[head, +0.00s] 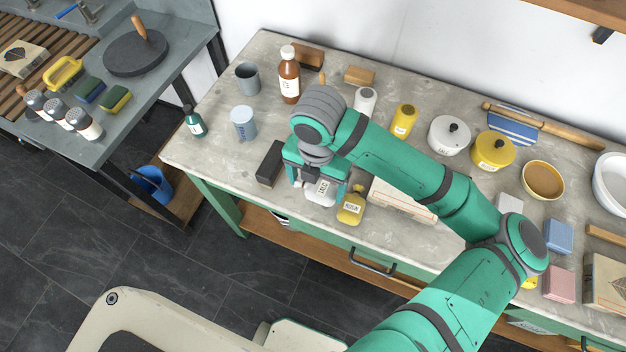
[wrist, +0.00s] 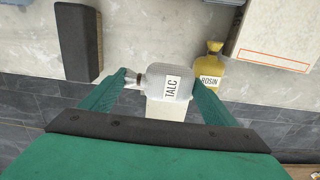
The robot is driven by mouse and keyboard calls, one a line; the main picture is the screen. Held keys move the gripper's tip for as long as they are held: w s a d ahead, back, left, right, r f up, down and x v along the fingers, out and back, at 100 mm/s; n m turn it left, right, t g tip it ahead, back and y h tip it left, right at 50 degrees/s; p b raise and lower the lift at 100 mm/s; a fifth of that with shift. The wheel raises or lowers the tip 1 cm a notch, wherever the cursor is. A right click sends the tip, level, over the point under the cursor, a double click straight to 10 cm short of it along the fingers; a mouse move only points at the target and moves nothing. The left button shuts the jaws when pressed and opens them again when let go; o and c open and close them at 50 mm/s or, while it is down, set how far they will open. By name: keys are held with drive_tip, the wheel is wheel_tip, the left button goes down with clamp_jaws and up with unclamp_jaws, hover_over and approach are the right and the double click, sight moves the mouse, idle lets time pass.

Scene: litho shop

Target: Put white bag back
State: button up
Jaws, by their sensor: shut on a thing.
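The white bag (head: 321,192) carries a TALC label and is between the fingers of my gripper (head: 319,184), by the table's front edge. In the wrist view the white bag (wrist: 155,86) is gripped from both sides by my gripper (wrist: 161,79), whose fingers press on its two ends. I cannot tell whether it touches the tabletop. A yellow bag (head: 350,209) labelled ROSIN stands close to its right; it also shows in the wrist view (wrist: 208,72).
A dark block (head: 270,163) lies just left of my gripper. A flat white box (head: 405,201) lies to the right, partly under my arm. The tabletop (head: 225,165) is clear at front left.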

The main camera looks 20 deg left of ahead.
sight(314, 189)
drive_tip(key=shift+w+a+f, duration=0.35)
drive_tip(key=shift+a+f, duration=0.05)
drive_tip(key=shift+f, duration=0.3)
drive_tip(key=shift+w+a+f, duration=0.1)
drive_tip(key=shift+w+f, duration=0.05)
drive_tip(key=shift+f, duration=1.5)
drive_tip(key=shift+f, duration=0.15)
drive_tip(key=o, duration=0.8)
wheel_tip(314, 189, up, 12)
drive_tip(key=shift+r, duration=0.2)
